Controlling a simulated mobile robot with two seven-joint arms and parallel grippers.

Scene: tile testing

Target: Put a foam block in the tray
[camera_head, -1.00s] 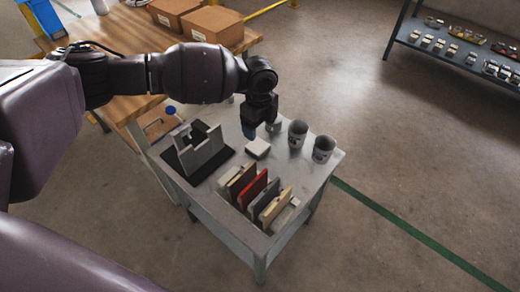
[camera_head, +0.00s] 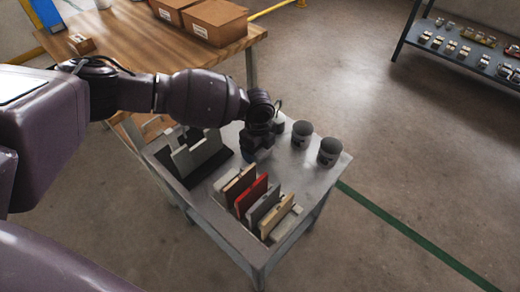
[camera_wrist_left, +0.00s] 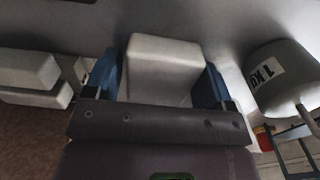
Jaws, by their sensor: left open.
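A pale white block (camera_wrist_left: 165,62), which looks like the foam block, lies between the two blue fingers of my left gripper (camera_wrist_left: 158,84) in the left wrist view. The fingers are open, one on each side of the block; I cannot tell whether they touch it. In the head view my left gripper (camera_head: 251,155) is low over the grey cart top and hides the block. I cannot clearly pick out a tray in either view. My right gripper is not in view.
The grey cart (camera_head: 318,185) holds two grey weights (camera_head: 302,134) (camera_head: 329,152) to the right, a rack of upright tiles (camera_head: 258,200) in front, and a grey fixture (camera_head: 198,155) on a black mat to the left. A wooden table (camera_head: 135,45) with cardboard boxes (camera_head: 214,22) stands behind.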

